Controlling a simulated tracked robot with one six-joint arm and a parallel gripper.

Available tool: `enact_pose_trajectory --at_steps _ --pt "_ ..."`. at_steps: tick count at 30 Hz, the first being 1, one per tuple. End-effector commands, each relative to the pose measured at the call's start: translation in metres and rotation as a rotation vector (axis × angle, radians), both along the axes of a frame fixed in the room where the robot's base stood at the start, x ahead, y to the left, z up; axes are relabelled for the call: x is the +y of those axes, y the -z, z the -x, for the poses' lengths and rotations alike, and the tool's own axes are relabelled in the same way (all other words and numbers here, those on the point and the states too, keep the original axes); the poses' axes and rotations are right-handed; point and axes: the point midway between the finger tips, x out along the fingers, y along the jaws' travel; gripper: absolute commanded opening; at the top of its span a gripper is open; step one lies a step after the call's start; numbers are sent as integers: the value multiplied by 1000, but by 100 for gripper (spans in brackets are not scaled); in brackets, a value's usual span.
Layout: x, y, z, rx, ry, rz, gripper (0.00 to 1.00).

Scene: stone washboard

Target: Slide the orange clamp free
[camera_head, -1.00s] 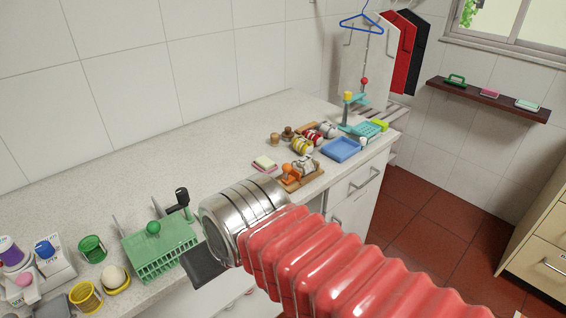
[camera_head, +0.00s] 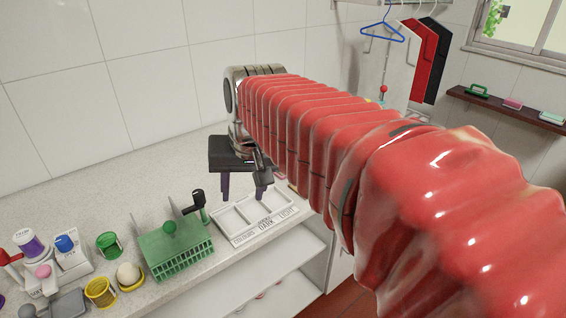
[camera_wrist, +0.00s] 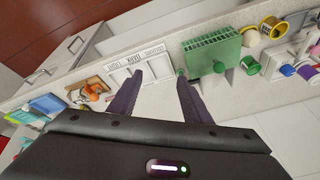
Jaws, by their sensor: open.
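The orange clamp (camera_wrist: 92,89) shows in the wrist view, left of my gripper, at a wooden board (camera_wrist: 80,97) on the counter. It is small there, and what it grips I cannot make out. In the head view my red arm hides it. My gripper (camera_head: 243,192) is open with two dark purple fingers pointing down over the counter, behind the white sorting tray. In the wrist view my gripper (camera_wrist: 159,77) has nothing between its fingers, and the clamp is well apart from them.
A white compartment tray (camera_head: 255,222) labelled DARK and LIGHT lies at the counter's front edge. A green rack (camera_head: 180,250) stands left of it, with a green cup (camera_head: 108,245) and a yellow cup (camera_head: 100,291) further left. Bare counter (camera_head: 140,190) lies behind them.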

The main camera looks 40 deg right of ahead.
Motion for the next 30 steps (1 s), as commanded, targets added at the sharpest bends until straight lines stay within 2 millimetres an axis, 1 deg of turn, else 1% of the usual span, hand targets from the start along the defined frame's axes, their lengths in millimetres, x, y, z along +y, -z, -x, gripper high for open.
enact_pose_trajectory --at_steps 1,6,11,15,20,24,26,27,30 --pt "-12 -3 -10 10 38 -13 44" --pt "-49 -10 -39 40 170 -61 44" --pt "-88 -13 -63 67 292 -107 44" --pt "-125 -12 -81 88 400 -147 44" --pt "-171 -6 -97 111 522 -193 44" --pt "-213 2 -107 129 628 -234 44" --pt "-231 7 -110 139 672 -253 44" --pt "-243 10 -112 143 701 -265 44" --pt "-268 17 -113 154 762 -288 44"
